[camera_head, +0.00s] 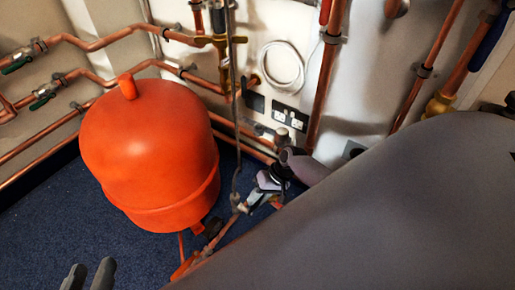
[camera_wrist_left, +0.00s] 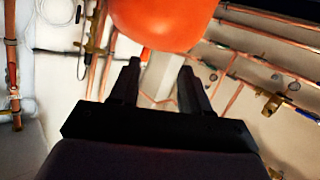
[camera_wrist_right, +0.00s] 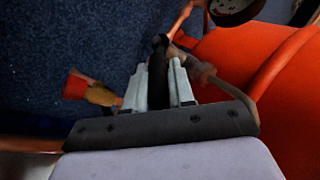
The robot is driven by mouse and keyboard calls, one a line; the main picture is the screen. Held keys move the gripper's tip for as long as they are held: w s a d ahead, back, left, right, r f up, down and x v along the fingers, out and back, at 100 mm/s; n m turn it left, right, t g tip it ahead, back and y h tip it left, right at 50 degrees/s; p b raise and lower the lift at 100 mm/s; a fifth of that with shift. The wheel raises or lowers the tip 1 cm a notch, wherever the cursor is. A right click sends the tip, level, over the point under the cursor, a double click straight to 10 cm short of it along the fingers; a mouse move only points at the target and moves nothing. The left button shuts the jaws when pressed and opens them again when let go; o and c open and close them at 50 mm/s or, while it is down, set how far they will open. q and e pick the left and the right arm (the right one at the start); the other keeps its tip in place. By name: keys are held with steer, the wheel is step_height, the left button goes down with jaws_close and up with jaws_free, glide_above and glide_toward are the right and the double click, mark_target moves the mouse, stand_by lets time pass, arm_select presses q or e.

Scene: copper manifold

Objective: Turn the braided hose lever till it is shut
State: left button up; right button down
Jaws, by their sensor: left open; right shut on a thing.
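The grey braided hose (camera_head: 235,120) hangs down the wall beside the orange tank and ends near the floor. My right gripper (camera_head: 250,200) is down at that lower end, right of the tank. In the right wrist view its pale fingers (camera_wrist_right: 158,85) are closed around a dark, narrow handle (camera_wrist_right: 158,65), which appears to be the braided hose lever. The fingers hide part of it, and its exact angle to the pipe is hard to tell. My left gripper (camera_head: 88,275) is at the bottom left of the head view. Its fingers are apart and empty in the left wrist view (camera_wrist_left: 160,82).
The large orange tank (camera_head: 150,150) stands close to the left of my right gripper. Copper pipes (camera_head: 100,42) with green-handled valves run along the wall. A white cable coil (camera_head: 282,65) and sockets (camera_head: 290,117) are on the wall. Blue carpet (camera_head: 60,220) lies open at left.

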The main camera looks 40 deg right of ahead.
steer(key=c, duration=1)
jaws_free()
steer(key=shift+c, duration=0.2)
arm_select(q)
steer(key=shift+w+d+r+n+g+p, duration=0.2)
steer(key=shift+d+n+g+p, duration=0.4)
steer(key=shift+p, duration=1.5)
arm_select(e)
steer(key=v, duration=0.7)
